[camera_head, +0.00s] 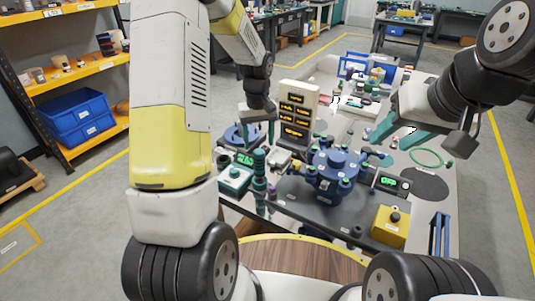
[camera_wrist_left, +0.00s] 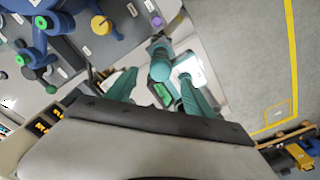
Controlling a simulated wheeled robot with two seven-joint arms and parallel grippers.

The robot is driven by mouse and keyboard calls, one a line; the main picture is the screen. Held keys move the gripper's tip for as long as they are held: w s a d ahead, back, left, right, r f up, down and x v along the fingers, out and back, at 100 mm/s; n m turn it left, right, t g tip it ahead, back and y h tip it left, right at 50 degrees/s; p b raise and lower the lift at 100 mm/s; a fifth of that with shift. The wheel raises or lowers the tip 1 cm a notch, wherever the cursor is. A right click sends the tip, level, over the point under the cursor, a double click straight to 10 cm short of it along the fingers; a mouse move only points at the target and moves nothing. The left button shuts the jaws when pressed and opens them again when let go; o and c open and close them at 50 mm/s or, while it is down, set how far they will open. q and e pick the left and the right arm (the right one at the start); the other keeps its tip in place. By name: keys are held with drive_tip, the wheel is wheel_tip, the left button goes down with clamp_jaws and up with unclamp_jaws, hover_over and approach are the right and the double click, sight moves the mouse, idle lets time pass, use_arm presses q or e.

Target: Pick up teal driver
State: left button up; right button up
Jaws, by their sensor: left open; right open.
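The teal driver (camera_head: 259,178) stands upright near the front left edge of the table in the head view. In the left wrist view, its rounded top (camera_wrist_left: 160,70) shows between the fingers, apart from both. My left gripper (camera_head: 258,132) is open and points down just above the driver. Its two teal fingers also show in the left wrist view (camera_wrist_left: 158,92), spread wide with nothing held. My right gripper (camera_head: 400,135) is open and empty above the right side of the table. The driver's lower end is partly hard to make out.
A teal box with a green display (camera_head: 236,176) stands close left of the driver. A blue valve assembly (camera_head: 335,175) stands to its right. A sign panel (camera_head: 296,112) stands behind. A yellow box (camera_head: 390,226) is at the front right. Grey mat lies between several small parts.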

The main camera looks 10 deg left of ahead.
sight(259, 160)
use_arm(q)
drive_tip(key=shift+w+f, duration=0.15)
drive_tip(key=shift+f, duration=0.8)
drive_tip(key=f, duration=0.7)
drive_tip(key=shift+s, duration=0.25)
drive_tip(key=shift+c, duration=0.4)
drive_tip(key=shift+r, duration=0.1)
clamp_jaws()
